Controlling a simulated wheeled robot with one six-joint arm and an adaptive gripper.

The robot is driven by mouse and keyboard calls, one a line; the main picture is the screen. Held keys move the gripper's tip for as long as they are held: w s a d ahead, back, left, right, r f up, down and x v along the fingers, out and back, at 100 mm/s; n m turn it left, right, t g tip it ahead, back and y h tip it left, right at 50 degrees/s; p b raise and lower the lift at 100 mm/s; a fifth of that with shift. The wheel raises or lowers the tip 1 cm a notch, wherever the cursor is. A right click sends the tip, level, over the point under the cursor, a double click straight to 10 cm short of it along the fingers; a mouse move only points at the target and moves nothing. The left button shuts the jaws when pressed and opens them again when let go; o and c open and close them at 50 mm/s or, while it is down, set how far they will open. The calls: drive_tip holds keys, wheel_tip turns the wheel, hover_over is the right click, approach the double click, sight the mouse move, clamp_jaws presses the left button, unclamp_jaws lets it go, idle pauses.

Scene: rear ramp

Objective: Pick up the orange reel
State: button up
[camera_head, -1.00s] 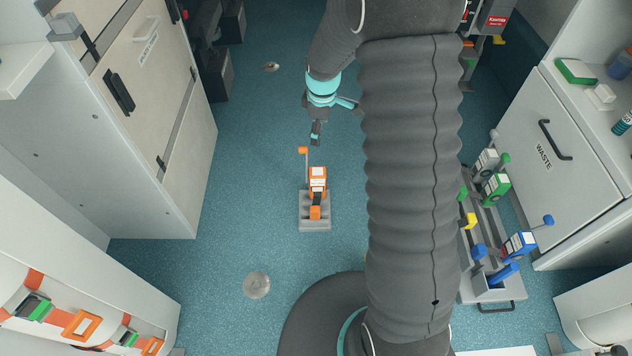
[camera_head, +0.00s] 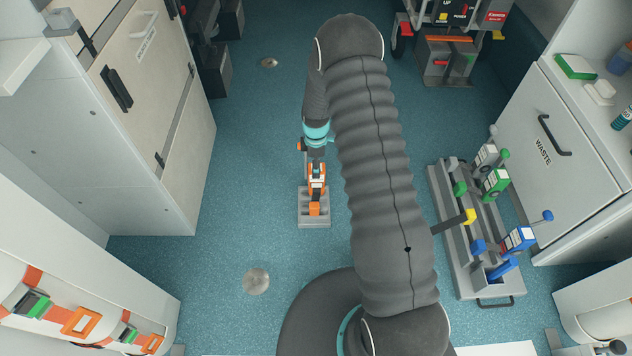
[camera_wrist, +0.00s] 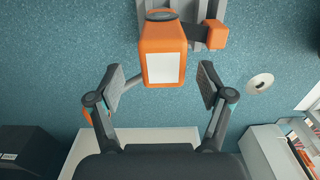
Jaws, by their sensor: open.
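The orange reel (camera_head: 317,182) stands in a grey holder (camera_head: 314,221) on the blue floor. In the wrist view the orange reel (camera_wrist: 163,52) shows a white label on its near face, with a smaller orange block on a dark arm to its right. My gripper (camera_wrist: 163,84) is open, with one finger to each side of the reel and a gap on both sides. The reel's near end reaches toward the space between the fingertips. In the head view my wrist is just beyond the reel and partly hides its upper end.
A tall pale cabinet (camera_head: 150,110) stands at left. A round metal disc (camera_head: 256,281) lies in the floor. Floor around the holder is clear.

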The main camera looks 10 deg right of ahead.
drive_tip(key=shift+s+d+f, duration=0.1)
drive_tip(key=shift+s+f, duration=0.05)
drive_tip(key=shift+f, duration=3.4)
clamp_jaws()
drive_tip(key=shift+r, duration=0.1)
wheel_tip(320, 180, up, 4)
drive_tip(key=shift+d+r, duration=0.15)
drive_tip(key=shift+r, duration=0.05)
drive_tip(key=s+d+r, duration=0.4)
drive_tip(key=d+r, duration=0.2)
drive_tip(key=d, duration=0.4)
drive_tip(key=shift+s+d+r, duration=0.2)
drive_tip(key=shift+d+r, duration=0.05)
drive_tip(key=shift+d, duration=0.05)
drive_tip(key=shift+r, duration=0.1)
drive_tip(key=shift+r+p, duration=0.65)
drive_tip(key=shift+r, duration=0.75)
